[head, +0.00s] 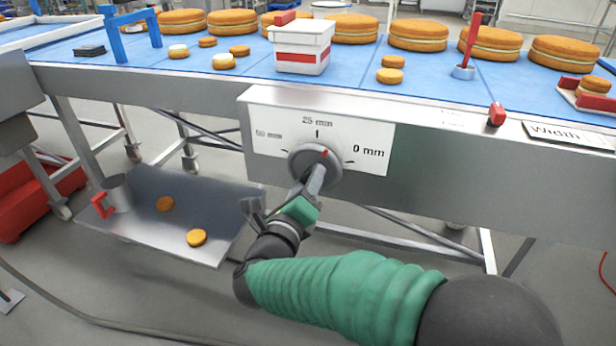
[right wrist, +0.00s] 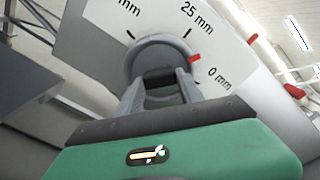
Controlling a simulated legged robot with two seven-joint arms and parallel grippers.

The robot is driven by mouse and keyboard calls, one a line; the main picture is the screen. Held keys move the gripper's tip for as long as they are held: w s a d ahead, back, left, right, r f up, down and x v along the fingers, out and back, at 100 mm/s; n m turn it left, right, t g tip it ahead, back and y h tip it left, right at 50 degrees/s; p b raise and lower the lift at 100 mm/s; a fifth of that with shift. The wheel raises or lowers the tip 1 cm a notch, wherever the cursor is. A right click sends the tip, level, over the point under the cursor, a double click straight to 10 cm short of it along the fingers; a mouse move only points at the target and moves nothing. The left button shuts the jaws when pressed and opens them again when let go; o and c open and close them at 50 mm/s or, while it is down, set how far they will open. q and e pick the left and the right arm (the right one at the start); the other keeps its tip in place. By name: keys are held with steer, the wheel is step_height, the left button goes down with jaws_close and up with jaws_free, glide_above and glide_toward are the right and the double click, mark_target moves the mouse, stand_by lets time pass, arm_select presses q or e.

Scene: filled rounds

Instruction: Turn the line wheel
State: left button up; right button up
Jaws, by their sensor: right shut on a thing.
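The line wheel (head: 308,159) is a round grey dial on the front of the conveyor frame, set in a white scale plate (head: 265,115). The plate reads 50 mm at left, 25 mm at top and 0 mm at right. The wheel's red mark (head: 324,153) points up and right, between the 25 mm and 0 mm ticks. My right gripper (head: 316,181) is shut on the wheel's grip from below. In the right wrist view, the fingers (right wrist: 160,88) are around the dark grip bar, and the wheel's rim (right wrist: 152,42) shows behind. My left gripper is not in view.
The blue belt (head: 345,85) carries several filled rounds, a white box with a red band (head: 302,48) and a blue arch (head: 128,35). A metal tray (head: 165,235) with small rounds hangs below left. A red knob (head: 496,114) sits right, near the Width label (head: 565,134).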

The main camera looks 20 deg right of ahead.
steer(key=shift+a+f+n+p, duration=0.1)
steer(key=shift+n+p, duration=4.15)
steer(key=shift+n, duration=0.85)
steer(key=shift+a+f+n+p, duration=0.1)
steer(key=shift+n+p, duration=4.15)
steer(key=shift+n, duration=0.85)
steer(key=o, duration=1.4)
steer(key=shift+r, duration=0.1)
steer(key=shift+d, duration=0.1)
